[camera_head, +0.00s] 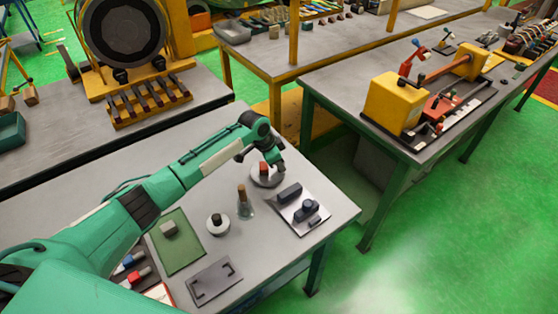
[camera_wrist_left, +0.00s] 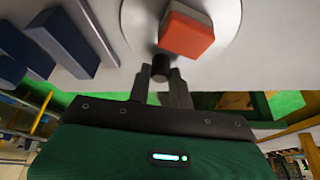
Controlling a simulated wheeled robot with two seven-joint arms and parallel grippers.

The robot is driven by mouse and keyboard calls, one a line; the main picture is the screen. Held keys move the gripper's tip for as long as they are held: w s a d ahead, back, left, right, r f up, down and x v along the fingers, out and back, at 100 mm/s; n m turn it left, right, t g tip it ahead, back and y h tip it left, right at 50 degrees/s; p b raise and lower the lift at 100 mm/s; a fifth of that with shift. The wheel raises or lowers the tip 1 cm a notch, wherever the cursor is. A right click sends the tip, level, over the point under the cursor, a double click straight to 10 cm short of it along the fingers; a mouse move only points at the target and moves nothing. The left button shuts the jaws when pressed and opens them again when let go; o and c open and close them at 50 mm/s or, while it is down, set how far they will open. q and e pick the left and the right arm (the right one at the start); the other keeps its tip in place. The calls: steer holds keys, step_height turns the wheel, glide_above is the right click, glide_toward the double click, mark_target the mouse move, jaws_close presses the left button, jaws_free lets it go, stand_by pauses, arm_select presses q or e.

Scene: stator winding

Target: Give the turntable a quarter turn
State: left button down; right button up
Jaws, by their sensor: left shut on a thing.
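The turntable is a pale round disc (camera_head: 258,182) near the far edge of the grey table, and it fills the top middle of the left wrist view (camera_wrist_left: 222,45). A red-orange block (camera_head: 263,168) sits on it, seen close up in the left wrist view (camera_wrist_left: 186,35). A short dark peg (camera_wrist_left: 160,66) stands at the disc's edge beside the block. My left gripper (camera_wrist_left: 160,76) is shut on this peg, its two grey fingers on either side. In the head view the gripper (camera_head: 277,166) is small and partly merged with the disc. My right gripper is not in view.
A plate with dark blocks (camera_head: 299,214) lies right of the turntable. A green mat (camera_head: 177,245) and a grey tray (camera_head: 214,282) lie nearer the front.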

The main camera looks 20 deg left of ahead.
arm_select(q)
steer(key=shift+w+a+r+n+t+y+p, duration=0.2)
steer(key=shift+w+n+t+p, duration=0.1)
steer(key=shift+n+p, duration=0.5)
steer(key=shift+w+a+r+n+t+y+p, duration=0.1)
steer(key=shift+w+n+t+y+p, duration=0.15)
steer(key=shift+n+p, duration=0.55)
steer(key=shift+w+a+f+n+t+y+p, duration=0.1)
steer(key=shift+w+a+n+t+y+p, duration=0.1)
steer(key=shift+n+p, duration=0.4)
steer(key=shift+w+a+f+n+t+y+p, duration=0.15)
steer(key=shift+n+p, duration=0.15)
steer(key=shift+n, duration=0.5)
steer(key=c, duration=1.3)
jaws_free()
steer(key=shift+o, duration=0.2)
steer(key=b+v, duration=0.2)
steer(key=v, duration=1.2)
steer(key=shift+d+b, duration=0.2)
steer(key=shift+b, duration=0.2)
steer(key=shift+f, duration=0.1)
